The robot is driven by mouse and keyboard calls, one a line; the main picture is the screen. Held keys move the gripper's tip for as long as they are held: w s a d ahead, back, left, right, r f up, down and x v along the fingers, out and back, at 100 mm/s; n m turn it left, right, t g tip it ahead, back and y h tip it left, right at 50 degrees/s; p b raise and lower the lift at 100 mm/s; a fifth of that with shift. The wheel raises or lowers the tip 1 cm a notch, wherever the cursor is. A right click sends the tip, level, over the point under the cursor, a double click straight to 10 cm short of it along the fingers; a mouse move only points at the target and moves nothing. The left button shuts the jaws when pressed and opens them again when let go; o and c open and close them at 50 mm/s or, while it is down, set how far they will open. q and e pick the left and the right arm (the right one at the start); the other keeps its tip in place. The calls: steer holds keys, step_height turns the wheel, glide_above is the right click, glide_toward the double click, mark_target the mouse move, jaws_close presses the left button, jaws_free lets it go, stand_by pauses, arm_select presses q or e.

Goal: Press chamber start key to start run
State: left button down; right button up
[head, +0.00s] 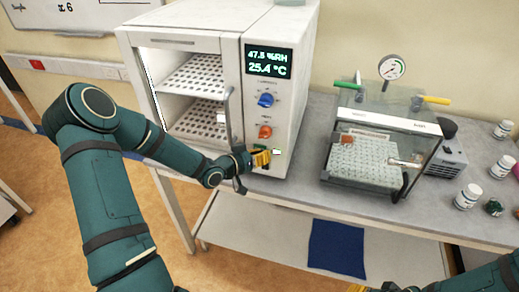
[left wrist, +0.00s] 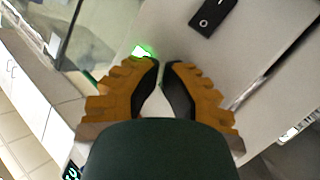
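The chamber (head: 217,80) is a white cabinet with a lit display on its right-hand panel. A small green-lit key (head: 277,151) sits low on that panel, taken to be the start key. It also glows in the left wrist view (left wrist: 142,51), just beyond and left of the fingertips. My left gripper (head: 262,158) is at the lower panel, close beside the key. Its orange fingers (left wrist: 160,64) come almost together at the tips, with nothing between them. Contact with the key cannot be told. My right gripper (head: 388,287) shows only partly at the bottom edge.
A blue knob (head: 265,100) and an orange knob (head: 265,131) sit above the key. A black rocker switch (left wrist: 212,12) is nearby on the panel. A clear-lidded box (head: 380,150) with a gauge and several white bottles stand on the bench to the right.

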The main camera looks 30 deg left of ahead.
arm_select(q)
steer(key=shift+s+d, duration=0.15)
steer(key=shift+s, duration=0.55)
steer(key=shift+s+d, duration=0.2)
steer(key=shift+s, duration=0.6)
steer(key=shift+s+d, duration=0.2)
steer(key=shift+s, duration=0.65)
steer(key=shift+s+d, duration=0.2)
steer(key=shift+s, duration=0.6)
